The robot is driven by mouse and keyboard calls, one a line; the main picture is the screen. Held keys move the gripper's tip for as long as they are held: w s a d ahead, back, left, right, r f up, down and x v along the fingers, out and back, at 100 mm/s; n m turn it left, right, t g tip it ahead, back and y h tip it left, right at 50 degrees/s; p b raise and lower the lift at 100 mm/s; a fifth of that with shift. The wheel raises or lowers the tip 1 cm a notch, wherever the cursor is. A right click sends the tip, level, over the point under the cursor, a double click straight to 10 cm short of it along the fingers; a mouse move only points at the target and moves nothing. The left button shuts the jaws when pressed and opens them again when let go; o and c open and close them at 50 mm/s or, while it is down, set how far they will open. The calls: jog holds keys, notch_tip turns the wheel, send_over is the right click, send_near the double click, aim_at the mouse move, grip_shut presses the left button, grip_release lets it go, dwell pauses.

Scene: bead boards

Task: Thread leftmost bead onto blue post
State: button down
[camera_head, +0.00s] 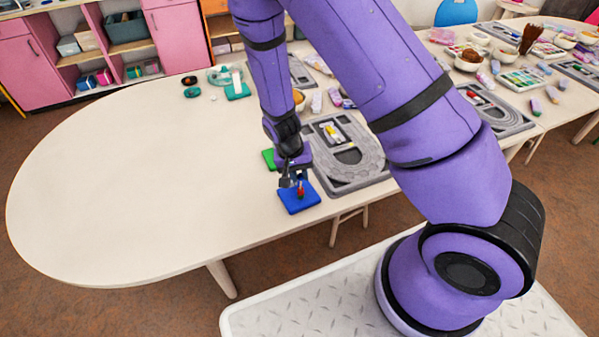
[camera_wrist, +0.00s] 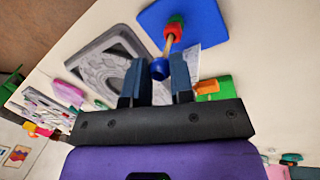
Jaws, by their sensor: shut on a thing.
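The blue board (camera_head: 297,207) lies near the table's front edge, and it also shows in the wrist view (camera_wrist: 205,18). Its wooden post (camera_wrist: 169,48) carries a red bead (camera_wrist: 174,31) and a green bead (camera_wrist: 176,19) near the board. My gripper (camera_wrist: 158,76), also in the head view (camera_head: 293,181), is over this board, its fingers closed around a blue bead (camera_wrist: 159,68). The blue bead appears at the free end of the post. I cannot tell whether the post passes into its hole. In the head view the held bead is hidden.
A green board (camera_head: 268,158) lies just behind, with an orange piece (camera_wrist: 207,86) on it in the wrist view. A grey track tray (camera_head: 362,180) stands close on the right. The table (camera_head: 130,185) is largely clear to the left.

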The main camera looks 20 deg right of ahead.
jog(key=shift+f, duration=0.8)
jog(key=c, duration=0.9)
grip_release()
jog(key=v, duration=1)
jog(key=shift+r, duration=0.4)
jog(key=shift+w, duration=0.1)
